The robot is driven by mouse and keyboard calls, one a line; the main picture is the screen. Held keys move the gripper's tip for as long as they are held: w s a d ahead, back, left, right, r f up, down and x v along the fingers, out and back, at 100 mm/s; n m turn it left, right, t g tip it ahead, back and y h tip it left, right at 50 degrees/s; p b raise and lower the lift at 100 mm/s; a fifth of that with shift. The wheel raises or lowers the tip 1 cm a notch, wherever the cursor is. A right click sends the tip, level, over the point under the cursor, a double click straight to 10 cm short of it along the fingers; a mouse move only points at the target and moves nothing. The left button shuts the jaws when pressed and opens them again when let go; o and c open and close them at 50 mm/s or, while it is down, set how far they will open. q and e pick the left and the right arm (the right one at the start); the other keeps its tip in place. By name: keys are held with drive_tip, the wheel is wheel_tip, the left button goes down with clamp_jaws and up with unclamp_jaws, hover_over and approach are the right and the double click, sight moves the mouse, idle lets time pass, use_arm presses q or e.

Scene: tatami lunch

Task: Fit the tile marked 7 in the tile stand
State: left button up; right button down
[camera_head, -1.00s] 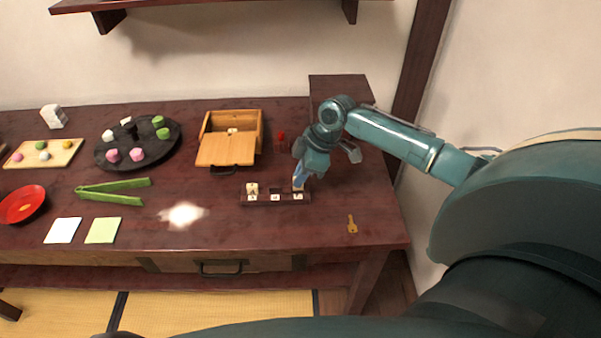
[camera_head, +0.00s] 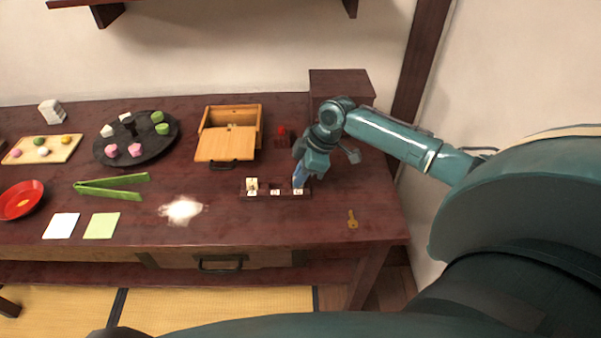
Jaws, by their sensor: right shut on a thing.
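The tile stand (camera_head: 264,196) is a dark, low rack near the front right of the table, with white markings along its front. A pale tile (camera_head: 252,184) stands upright in its left slot, and the middle slot looks empty. My right gripper (camera_head: 298,184) points down at the stand's right slot. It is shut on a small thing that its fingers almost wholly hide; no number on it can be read. I cannot tell whether this thing is seated in the slot. My left gripper is not in view.
A wooden box (camera_head: 225,147) with its lid slid forward stands behind the stand, with a small red object (camera_head: 282,133) beside it. A brass key (camera_head: 352,219) lies at the front right. Green tongs (camera_head: 110,187) and a dark round tray (camera_head: 160,147) are to the left.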

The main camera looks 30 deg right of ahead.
drive_tip(key=shift+f, duration=0.15)
drive_tip(key=c, duration=1.5)
unclamp_jaws()
drive_tip(key=shift+o, duration=0.6)
drive_tip(key=shift+d+r, duration=0.1)
drive_tip(key=shift+r, duration=0.15)
drive_tip(key=v, duration=1.2)
drive_tip(key=shift+r+p, duration=0.35)
drive_tip(key=shift+p, duration=0.05)
drive_tip(key=shift+s+d, duration=0.1)
drive_tip(key=shift+s, duration=0.05)
